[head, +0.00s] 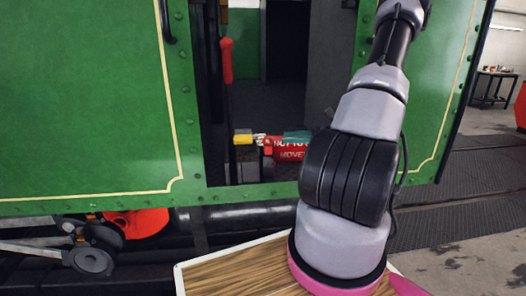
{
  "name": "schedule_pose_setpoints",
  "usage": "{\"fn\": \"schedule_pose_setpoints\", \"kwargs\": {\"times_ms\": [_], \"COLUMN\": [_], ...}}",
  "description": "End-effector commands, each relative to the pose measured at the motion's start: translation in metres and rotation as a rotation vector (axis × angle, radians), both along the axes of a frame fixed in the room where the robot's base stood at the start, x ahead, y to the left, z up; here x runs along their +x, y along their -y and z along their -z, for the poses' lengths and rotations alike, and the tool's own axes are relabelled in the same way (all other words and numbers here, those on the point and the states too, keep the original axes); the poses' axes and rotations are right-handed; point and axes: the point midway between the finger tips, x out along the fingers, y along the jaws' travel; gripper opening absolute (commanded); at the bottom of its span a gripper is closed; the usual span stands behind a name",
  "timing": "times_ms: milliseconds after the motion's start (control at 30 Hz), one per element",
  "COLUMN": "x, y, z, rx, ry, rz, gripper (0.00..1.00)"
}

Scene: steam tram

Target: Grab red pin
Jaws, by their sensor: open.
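A small red piece (268,146) shows low in the doorway of the green tram, between a yellow block (243,138) and a red sign (291,151). It may be the red pin, but it is too small to tell. A red handle (226,60) stands upright on a dark rod at the doorway's left side. My arm rises from the bottom right of the head view and leaves at the top. My gripper is not in view. My arm hides part of the doorway's right side.
Green tram panels (80,100) flank the narrow doorway. A wooden board (235,272) with a pale edge is at the bottom. Wheel gear (90,245) is at lower left. A far table (495,75) stands at right.

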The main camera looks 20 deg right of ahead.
Motion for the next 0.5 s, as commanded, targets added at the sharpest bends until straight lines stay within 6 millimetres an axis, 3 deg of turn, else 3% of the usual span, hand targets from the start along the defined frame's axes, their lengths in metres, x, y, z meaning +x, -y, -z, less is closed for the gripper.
{"fn": "schedule_pose_setpoints", "kwargs": {"times_ms": [100,233,367,500], "x": [0.001,0.002,0.009,0.025], "y": [0.028,0.044,0.043,0.026], "z": [0.024,0.037,0.041,0.041], "rx": [0.125,0.196,0.218,0.215], "ry": [-0.015,-0.018,-0.018,-0.019], "rz": [0.125,0.203,0.223,0.22], "gripper": [0.69,0.69,0.69,0.69]}}
